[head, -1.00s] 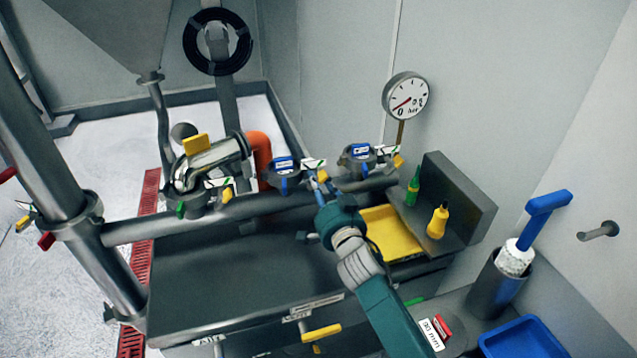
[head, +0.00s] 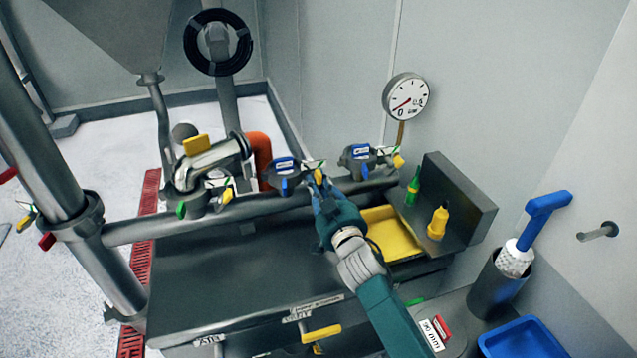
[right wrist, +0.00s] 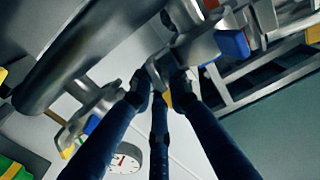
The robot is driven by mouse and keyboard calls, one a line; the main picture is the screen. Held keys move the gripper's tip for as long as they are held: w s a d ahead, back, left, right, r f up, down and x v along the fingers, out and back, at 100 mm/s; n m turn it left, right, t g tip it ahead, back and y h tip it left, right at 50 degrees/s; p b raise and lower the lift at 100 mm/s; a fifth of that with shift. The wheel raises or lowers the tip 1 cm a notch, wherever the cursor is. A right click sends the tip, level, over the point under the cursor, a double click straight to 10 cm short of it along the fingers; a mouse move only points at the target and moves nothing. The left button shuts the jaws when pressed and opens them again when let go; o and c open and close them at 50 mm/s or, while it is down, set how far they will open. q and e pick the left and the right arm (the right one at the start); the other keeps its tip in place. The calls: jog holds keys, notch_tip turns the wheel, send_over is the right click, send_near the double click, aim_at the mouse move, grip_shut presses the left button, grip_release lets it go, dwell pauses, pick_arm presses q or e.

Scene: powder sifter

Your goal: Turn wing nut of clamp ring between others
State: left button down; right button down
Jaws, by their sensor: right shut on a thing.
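Three clamp rings sit along the steel pipe (head: 240,211) in the head view: a left one (head: 196,203), a middle one (head: 284,166) with a blue label, and a right one (head: 357,158), also with a blue label. My right gripper (head: 319,187) is at the right side of the middle ring, where a yellow wing nut (head: 318,176) shows at the fingertips. In the right wrist view my right gripper's dark fingers (right wrist: 158,88) close around a metal piece of the clamp, with a bit of yellow between them. The fingers partly hide the nut. My left gripper is out of view.
A pressure gauge (head: 406,97) is behind. A brush holder (head: 497,287) and blue tray (head: 522,338) are at lower right.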

jog(key=n, duration=0.5)
jog(key=shift+d+n, duration=0.1)
jog(key=shift+n, duration=0.2)
jog(key=shift+r+n, duration=0.1)
jog(key=shift+n, duration=2)
jog(key=c, duration=1.7)
grip_release()
jog(key=shift+c, duration=0.2)
